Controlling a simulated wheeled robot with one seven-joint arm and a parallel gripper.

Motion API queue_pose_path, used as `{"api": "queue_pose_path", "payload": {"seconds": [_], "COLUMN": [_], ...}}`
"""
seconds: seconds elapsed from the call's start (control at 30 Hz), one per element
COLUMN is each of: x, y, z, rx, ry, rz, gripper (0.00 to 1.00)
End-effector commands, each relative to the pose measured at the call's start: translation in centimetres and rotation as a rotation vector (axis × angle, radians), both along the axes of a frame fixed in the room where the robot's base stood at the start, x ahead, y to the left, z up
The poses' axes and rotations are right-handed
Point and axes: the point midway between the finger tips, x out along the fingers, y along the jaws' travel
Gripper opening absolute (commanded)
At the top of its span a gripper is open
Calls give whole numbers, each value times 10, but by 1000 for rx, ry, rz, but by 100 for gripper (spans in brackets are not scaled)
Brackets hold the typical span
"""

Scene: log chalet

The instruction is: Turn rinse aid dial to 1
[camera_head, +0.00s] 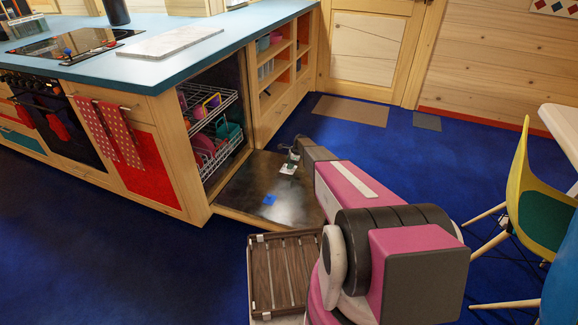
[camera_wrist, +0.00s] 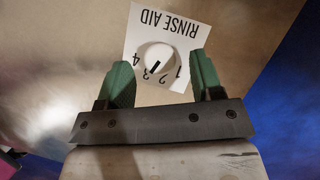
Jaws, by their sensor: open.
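The rinse aid dial (camera_wrist: 159,57) is a round white knob with a black mark, on a white card (camera_wrist: 177,24) printed RINSE AID and 1 to 4, upside down in the wrist view. The mark points down-left, at about the 3. The card (camera_head: 288,169) lies on the inner face of the lowered dishwasher door (camera_head: 237,186). My gripper (camera_wrist: 160,66) is open, its green fingers to the left and right of the dial with gaps showing between. In the head view my gripper (camera_head: 294,159) is small at the card; the dial is too small to read.
Wire racks with dishes (camera_head: 208,112) stand inside the dishwasher. Open shelves (camera_head: 275,65) are behind the door. A yellow chair (camera_head: 530,200) stands at right. Blue floor is clear between.

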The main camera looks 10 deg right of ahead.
Motion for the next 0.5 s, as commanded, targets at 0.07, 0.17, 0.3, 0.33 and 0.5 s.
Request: {"api": "queue_pose_path", "payload": {"seconds": [0.07,0.17,0.3,0.33,0.5], "x": [1,1,1,1,0], "y": [3,5,6,6,5], "z": [-8,-12,-13,-13,-13], "rx": [0,0,1,1,0], "ry": [1,0,0,0,0], "rz": [0,0,0,0,0], "gripper": [60,60,60,60,28]}}
